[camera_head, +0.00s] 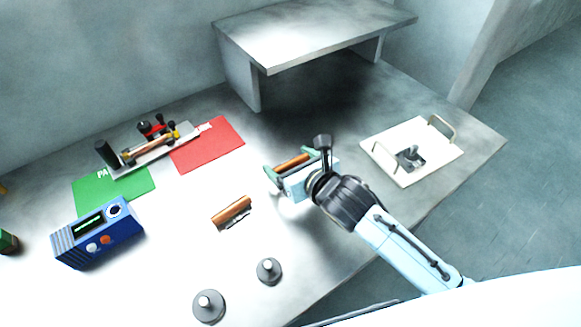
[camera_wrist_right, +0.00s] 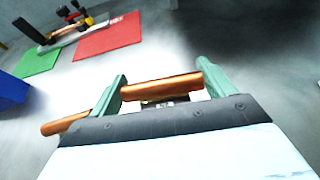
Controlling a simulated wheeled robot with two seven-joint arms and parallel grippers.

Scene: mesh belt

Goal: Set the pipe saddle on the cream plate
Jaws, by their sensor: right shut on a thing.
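My right gripper (camera_head: 293,165) is shut on a copper-coloured piece (camera_head: 292,162), apparently the pipe saddle. The piece lies across between the green fingers, and in the right wrist view it shows as a copper bar (camera_wrist_right: 162,86) with a small greyish part under its middle. A similar copper piece (camera_head: 232,212) with a grey edge lies on the table to the left of the gripper. The cream plate (camera_head: 388,148) is on the right of the table, apart from the gripper. My left gripper is not in view.
A raised metal shelf (camera_head: 310,35) stands at the back. A green mat (camera_head: 115,192) and a red mat (camera_head: 208,145) lie at left, with a clamp-like fixture (camera_head: 150,150) across them. A blue instrument (camera_head: 98,232) and two grey knobbed weights (camera_head: 208,306) (camera_head: 268,271) stand nearer.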

